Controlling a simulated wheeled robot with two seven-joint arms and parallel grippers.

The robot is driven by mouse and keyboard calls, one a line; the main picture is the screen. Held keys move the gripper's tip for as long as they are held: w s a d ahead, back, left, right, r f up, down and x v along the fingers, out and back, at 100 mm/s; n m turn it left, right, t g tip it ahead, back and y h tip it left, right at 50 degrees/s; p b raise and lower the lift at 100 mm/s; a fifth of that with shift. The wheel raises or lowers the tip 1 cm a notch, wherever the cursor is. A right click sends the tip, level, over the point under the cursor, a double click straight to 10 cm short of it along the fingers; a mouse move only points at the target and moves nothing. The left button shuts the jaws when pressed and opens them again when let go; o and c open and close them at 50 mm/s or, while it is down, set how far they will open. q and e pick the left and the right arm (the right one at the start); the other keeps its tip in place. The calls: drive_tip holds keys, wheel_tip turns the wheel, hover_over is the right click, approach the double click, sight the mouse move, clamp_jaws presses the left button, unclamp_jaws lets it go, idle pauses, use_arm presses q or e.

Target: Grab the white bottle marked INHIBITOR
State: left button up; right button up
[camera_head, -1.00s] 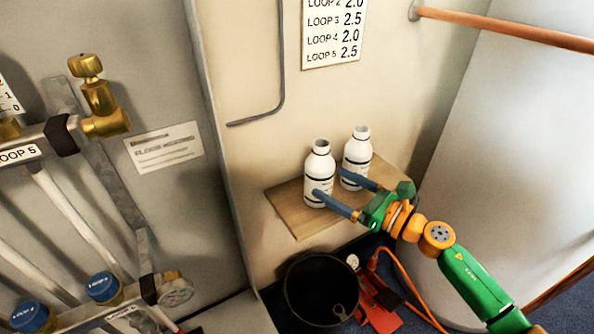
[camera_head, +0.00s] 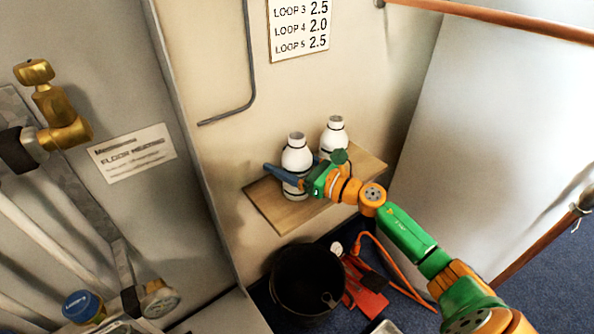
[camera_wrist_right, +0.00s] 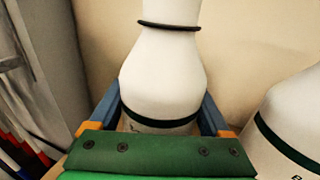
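Two white bottles stand upright on a small wooden shelf (camera_head: 270,212). My right gripper (camera_head: 296,176) is at the left bottle (camera_head: 297,158), with one blue finger on each side of its body. In the right wrist view this bottle (camera_wrist_right: 163,75) fills the middle between the two fingers (camera_wrist_right: 162,112), which look apart, with little room beside it. The right bottle (camera_head: 333,134) is partly hidden behind my gripper and shows at the right edge of the wrist view (camera_wrist_right: 290,125). Neither label is readable, so I cannot tell which is INHIBITOR. My left gripper is out of view.
A black bucket (camera_head: 300,285) and a red tool (camera_head: 367,300) with an orange hose sit on the floor below the shelf. A grey cabinet panel (camera_head: 135,90) stands to the left. A wall sign (camera_head: 300,28) hangs above.

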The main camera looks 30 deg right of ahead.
drive_tip(key=c, duration=0.9)
drive_tip(key=shift+c, duration=0.2)
drive_tip(key=shift+r, duration=0.1)
